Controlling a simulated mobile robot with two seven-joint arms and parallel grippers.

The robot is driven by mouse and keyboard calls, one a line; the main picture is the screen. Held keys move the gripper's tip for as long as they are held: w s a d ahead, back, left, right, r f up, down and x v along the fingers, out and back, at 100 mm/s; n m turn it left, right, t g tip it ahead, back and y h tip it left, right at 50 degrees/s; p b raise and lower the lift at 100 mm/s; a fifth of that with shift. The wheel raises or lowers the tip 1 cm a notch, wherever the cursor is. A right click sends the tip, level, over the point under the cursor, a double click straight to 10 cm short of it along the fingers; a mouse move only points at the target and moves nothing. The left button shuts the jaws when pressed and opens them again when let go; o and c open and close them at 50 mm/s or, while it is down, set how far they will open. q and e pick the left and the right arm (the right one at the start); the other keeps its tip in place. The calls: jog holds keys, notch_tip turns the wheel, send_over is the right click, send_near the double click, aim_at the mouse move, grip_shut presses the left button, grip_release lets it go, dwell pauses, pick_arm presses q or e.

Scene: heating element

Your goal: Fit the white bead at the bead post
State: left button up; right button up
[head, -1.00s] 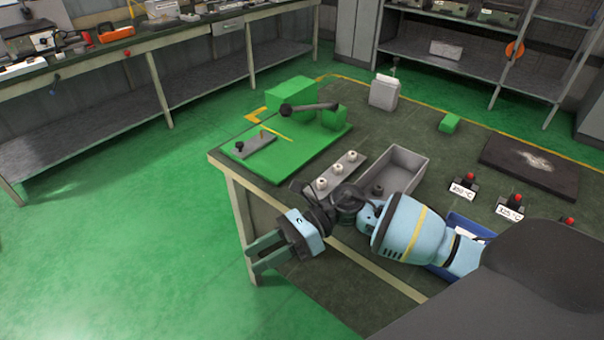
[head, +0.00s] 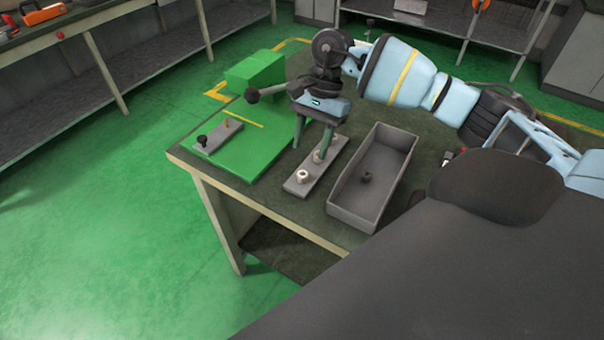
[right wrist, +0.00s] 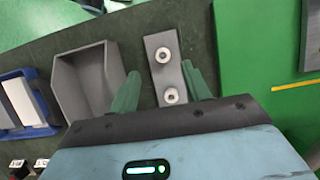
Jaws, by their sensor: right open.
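White beads stand on a grey strip (head: 310,180). One bead (head: 302,176) is at its near end, and another (head: 317,156) is farther along by my right gripper. The right wrist view shows two beads, one at the end (right wrist: 162,55) and one between the fingers (right wrist: 171,95). My right gripper (head: 312,150) is open, pointing down astride the strip, with a finger on either side. A grey plate (head: 219,134) on the green base (head: 245,155) carries a black knob (head: 202,140) and a thin brass-coloured post (head: 226,123). My left gripper is out of view.
A green block (head: 255,72) and a dark ball-ended lever (head: 253,95) stand behind the plate. The table edge is close in front of the strip.

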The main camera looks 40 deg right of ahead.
aim_at(303, 171)
jog(key=shift+x, duration=0.85)
jog(key=shift+a+f, duration=0.2)
jog(key=shift+f, duration=0.35)
jog(key=x, duration=0.2)
jog(key=p+x, duration=0.1)
jog(key=shift+w+f, duration=0.15)
jog(key=shift+f, duration=0.05)
jog(key=shift+a+f, duration=0.15)
jog(key=shift+f, duration=0.25)
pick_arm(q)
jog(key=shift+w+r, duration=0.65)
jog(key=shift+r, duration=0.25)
pick_arm(e)
grip_shut()
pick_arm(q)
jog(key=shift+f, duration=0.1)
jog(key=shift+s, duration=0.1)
pick_arm(e)
jog(key=shift+r, duration=0.1)
